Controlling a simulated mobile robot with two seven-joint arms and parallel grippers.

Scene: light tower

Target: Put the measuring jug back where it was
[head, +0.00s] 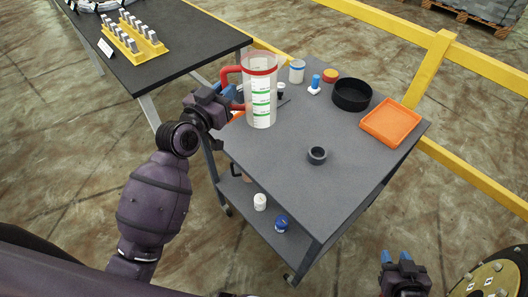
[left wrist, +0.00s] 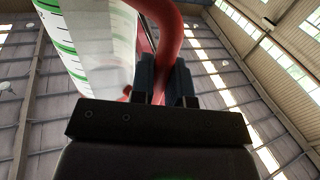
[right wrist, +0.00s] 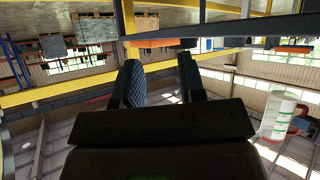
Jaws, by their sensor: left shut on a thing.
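The measuring jug (head: 261,100) is clear, with green markings, a red rim and a red handle. It looks upright at the left edge of the grey cart top (head: 290,190). I cannot tell whether its base touches the cart. My left gripper (head: 229,93) is shut on the handle, left of the jug. In the left wrist view the red handle (left wrist: 176,25) passes between the fingers, with the jug (left wrist: 95,45) beside it. My right gripper (head: 397,257) is open and empty, in front of the cart at lower right; its fingers are apart in the right wrist view (right wrist: 162,80).
A white jar (head: 297,72), a blue-topped item (head: 315,83), an orange-lidded tub (head: 330,75), a black bowl (head: 351,95) and an orange tray (head: 391,122) stand along the cart's back. A small dark ring (head: 317,155) is mid-cart. The front top is clear. A yellow railing (head: 475,88) runs behind.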

